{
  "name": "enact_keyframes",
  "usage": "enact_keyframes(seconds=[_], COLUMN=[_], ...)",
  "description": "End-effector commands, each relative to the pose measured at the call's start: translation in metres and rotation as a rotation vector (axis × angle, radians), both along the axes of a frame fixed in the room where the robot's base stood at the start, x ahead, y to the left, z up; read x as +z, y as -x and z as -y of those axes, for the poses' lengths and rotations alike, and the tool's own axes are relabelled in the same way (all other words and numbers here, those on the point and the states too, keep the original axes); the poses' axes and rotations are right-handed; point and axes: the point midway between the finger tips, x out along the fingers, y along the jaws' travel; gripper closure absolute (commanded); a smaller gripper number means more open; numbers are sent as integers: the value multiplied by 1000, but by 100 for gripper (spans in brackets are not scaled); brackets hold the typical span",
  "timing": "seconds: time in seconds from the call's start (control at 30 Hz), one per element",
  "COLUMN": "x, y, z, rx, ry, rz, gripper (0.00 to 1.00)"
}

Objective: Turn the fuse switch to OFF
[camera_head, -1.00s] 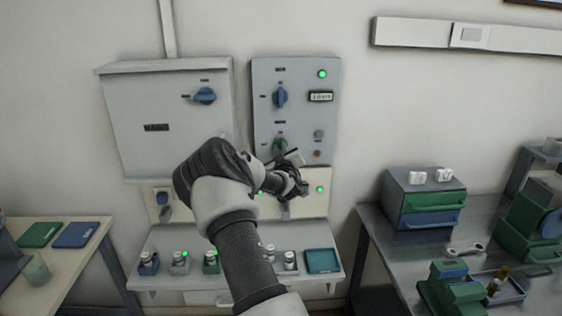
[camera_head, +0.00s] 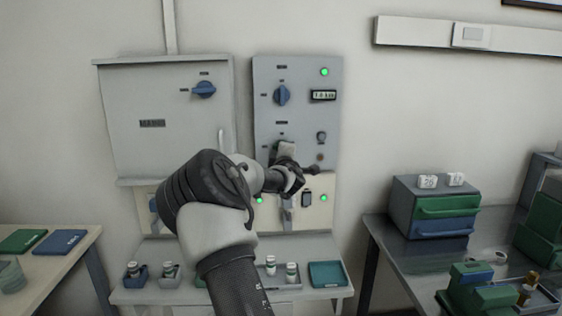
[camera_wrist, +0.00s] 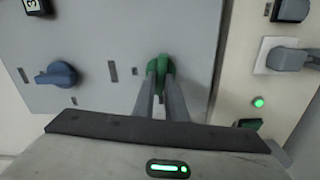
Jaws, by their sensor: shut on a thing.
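A grey control panel (camera_head: 330,120) on the wall carries a blue rotary knob (camera_head: 282,95) near its top. Below it, a green knob (camera_wrist: 160,65) shows in the wrist view; its label is too small to read. My gripper (camera_wrist: 160,80) is shut on this green knob, with one finger on each side. In the head view my gripper (camera_head: 284,150) is at the panel's lower part and hides the green knob. The blue knob also shows at the left in the wrist view (camera_wrist: 58,75).
A grey cabinet (camera_head: 150,120) with another blue knob (camera_head: 204,90) hangs to the left. A shelf (camera_head: 240,293) with small vials and a teal tray (camera_head: 327,274) is below. Metal bench (camera_head: 390,255) at right holds a drawer box (camera_head: 432,205). Green lamps are lit.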

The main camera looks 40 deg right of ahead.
Motion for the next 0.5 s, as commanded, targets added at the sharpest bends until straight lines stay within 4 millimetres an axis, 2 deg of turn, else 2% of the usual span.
enact_keyframes(seconds=[0.03,0.5], x=[-5,-2], y=[0,0], z=[-1,0], rx=[0,0], ry=[25,156], rz=[-15,-98], gripper=[100,100])
